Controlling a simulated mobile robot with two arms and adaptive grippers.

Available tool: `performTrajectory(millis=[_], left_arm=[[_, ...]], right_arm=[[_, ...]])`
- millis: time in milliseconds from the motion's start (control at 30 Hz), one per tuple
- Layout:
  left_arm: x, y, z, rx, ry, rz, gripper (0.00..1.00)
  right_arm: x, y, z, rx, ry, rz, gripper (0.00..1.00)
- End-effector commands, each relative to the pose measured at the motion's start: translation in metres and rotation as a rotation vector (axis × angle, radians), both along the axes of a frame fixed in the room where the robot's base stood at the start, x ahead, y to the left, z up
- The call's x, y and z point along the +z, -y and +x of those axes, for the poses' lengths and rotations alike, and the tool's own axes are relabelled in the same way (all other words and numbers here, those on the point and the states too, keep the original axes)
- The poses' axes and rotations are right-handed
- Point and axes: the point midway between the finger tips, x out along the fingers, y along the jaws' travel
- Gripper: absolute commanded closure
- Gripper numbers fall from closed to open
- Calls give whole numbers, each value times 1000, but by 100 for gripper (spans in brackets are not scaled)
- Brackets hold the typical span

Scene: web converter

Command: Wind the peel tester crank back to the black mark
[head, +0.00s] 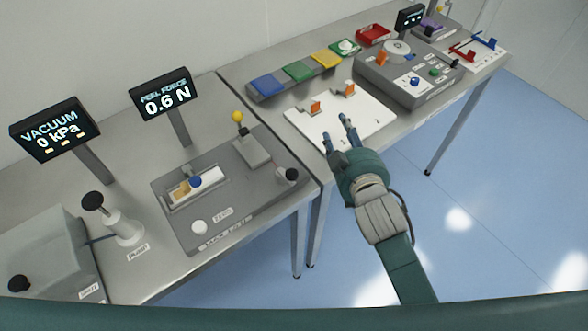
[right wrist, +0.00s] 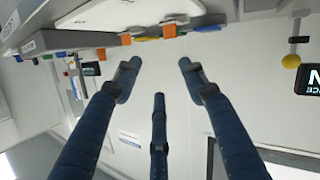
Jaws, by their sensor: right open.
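The peel tester (head: 238,216) is a grey plate on the near bench, with a slot holding a blue knob, a white button and a label. Its crank appears to be the black knob (head: 290,175) at the plate's right end. The black mark cannot be made out. The peel force display (head: 166,97) behind it reads 0.6 N. My right gripper (head: 338,130) is open and empty, right of and beyond the crank, above the white board. Its spread blue fingers fill the right wrist view (right wrist: 158,78). My left gripper is not in view.
A yellow-knobbed lever (head: 238,117) stands at the tester's back. The white board (head: 370,125) carries orange clips. A vacuum pump (head: 122,227) and vacuum display (head: 56,130) are at left. A grey machine (head: 405,75) is at right. Open blue floor lies right of the benches.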

Motion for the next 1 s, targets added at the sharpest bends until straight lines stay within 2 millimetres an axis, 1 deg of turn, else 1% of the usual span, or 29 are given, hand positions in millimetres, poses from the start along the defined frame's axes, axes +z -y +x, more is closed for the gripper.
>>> performTrajectory(millis=[33, 67, 133, 167, 200, 267, 300, 333, 367, 400, 433, 467, 500, 567, 600, 633, 667, 700, 767, 800, 867, 900, 967, 1000], left_arm=[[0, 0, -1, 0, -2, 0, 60], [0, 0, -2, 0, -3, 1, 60], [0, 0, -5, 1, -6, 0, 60], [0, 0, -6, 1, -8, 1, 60], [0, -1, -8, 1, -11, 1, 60], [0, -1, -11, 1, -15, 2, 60], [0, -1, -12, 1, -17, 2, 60], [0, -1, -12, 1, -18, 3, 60], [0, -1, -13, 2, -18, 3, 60], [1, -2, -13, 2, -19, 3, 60], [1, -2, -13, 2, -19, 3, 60], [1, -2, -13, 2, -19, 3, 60], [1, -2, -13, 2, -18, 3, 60], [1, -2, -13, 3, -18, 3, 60], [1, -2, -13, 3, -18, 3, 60], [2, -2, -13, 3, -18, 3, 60], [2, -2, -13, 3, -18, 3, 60], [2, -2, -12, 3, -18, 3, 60], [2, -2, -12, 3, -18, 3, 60], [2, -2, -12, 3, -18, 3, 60], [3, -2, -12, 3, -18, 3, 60], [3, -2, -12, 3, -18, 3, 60], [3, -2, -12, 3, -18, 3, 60], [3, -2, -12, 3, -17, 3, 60]], right_arm=[[23, -11, 12, 29, 73, -12, 58], [36, -18, 17, 48, 116, -19, 58], [73, -38, 29, 101, 235, -42, 58], [90, -48, 32, 128, 291, -53, 58], [115, -63, 37, 168, 374, -71, 58], [157, -92, 38, 246, 516, -104, 58], [188, -115, 34, 311, 626, -135, 58], [210, -134, 28, 366, 712, -161, 58], [231, -154, 19, 427, 800, -189, 58], [255, -182, 4, 515, 914, -232, 58], [269, -202, -10, 586, 999, -265, 58], [280, -221, -25, 657, 1077, -302, 58], [289, -245, -47, 758, 1177, -355, 58], [291, -277, -80, 921, 1312, -444, 58], [286, -294, -102, 1035, 1392, -508, 58], [278, -305, -117, 1124, 1443, -561, 58], [267, -313, -131, 1216, 1488, -616, 58], [250, -321, -147, 1343, 1537, -694, 58], [217, -322, -162, 1539, 1583, -825, 58], [194, -318, -168, 1674, 1592, -917, 58], [158, -301, -168, 1880, 1571, -1065, 58], [136, -284, -163, 2013, 1530, -1165, 58], [110, -252, -149, 2200, 1433, -1311, 58], [98, -229, -137, 2310, 1350, -1402, 58]])
